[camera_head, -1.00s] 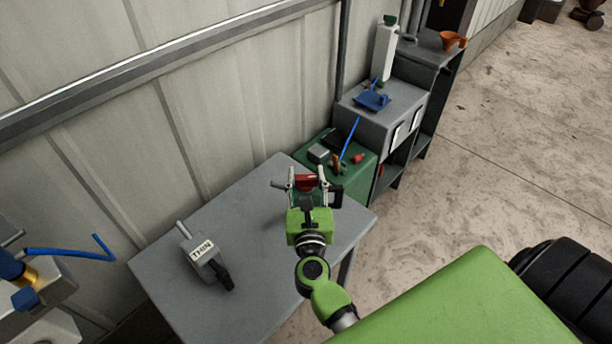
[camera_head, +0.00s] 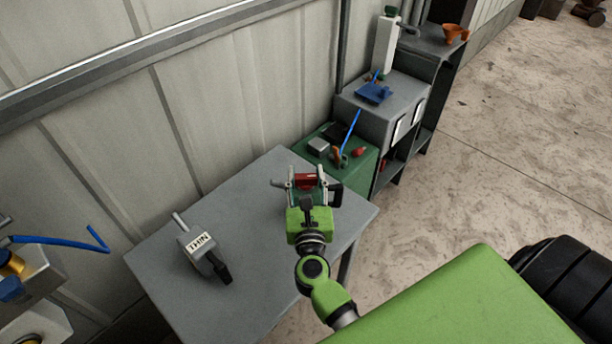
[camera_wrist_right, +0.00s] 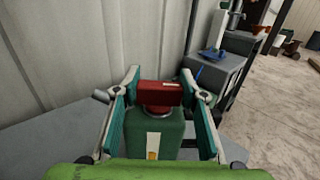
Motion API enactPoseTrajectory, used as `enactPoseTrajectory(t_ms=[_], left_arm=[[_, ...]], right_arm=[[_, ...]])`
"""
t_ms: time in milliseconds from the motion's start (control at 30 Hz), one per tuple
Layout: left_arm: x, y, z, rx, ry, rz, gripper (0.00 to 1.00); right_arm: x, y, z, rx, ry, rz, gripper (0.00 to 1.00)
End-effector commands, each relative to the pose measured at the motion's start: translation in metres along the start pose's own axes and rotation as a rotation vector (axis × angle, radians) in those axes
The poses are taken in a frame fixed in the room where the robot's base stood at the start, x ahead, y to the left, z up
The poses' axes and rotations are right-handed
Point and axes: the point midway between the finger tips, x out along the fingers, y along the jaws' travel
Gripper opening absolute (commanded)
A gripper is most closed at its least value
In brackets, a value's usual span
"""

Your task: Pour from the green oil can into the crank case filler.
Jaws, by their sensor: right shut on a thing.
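My right gripper (camera_head: 306,186) is shut on the green oil can (camera_wrist_right: 160,128). In the right wrist view the can stands between the two finger pads, its red top (camera_wrist_right: 160,94) facing up and a pale label on its side. In the head view the gripper hides most of the can; its red top and black handle show. The can is over the right part of the grey table; I cannot tell whether it touches the tabletop. The crank case filler cannot be made out for certain. My left gripper is not in view.
A grey can marked THIN (camera_head: 203,255) stands on the grey table (camera_head: 255,215). A grey machine part with a brass fitting (camera_head: 12,264) and blue hose (camera_head: 62,241) is at the left edge. Open floor lies right.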

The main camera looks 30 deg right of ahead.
Motion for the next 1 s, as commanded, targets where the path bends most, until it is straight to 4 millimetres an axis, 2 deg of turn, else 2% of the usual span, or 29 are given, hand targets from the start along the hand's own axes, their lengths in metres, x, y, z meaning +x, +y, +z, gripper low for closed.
enactPoseTrajectory(t_ms=[367,400,467,833,1000], left_arm=[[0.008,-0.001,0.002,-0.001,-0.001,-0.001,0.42],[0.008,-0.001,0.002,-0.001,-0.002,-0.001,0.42],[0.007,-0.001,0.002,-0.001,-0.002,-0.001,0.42],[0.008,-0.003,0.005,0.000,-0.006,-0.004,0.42],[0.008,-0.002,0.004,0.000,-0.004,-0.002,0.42]], right_arm=[[0.000,0.000,-0.007,0.000,-0.003,0.000,0.00],[0.000,0.000,-0.007,0.000,-0.003,0.000,0.41],[0.000,0.000,-0.006,0.000,-0.003,0.000,0.57],[-0.002,0.000,-0.009,0.000,0.003,0.000,0.58],[-0.021,0.000,-0.010,-0.001,0.005,0.000,0.58]])
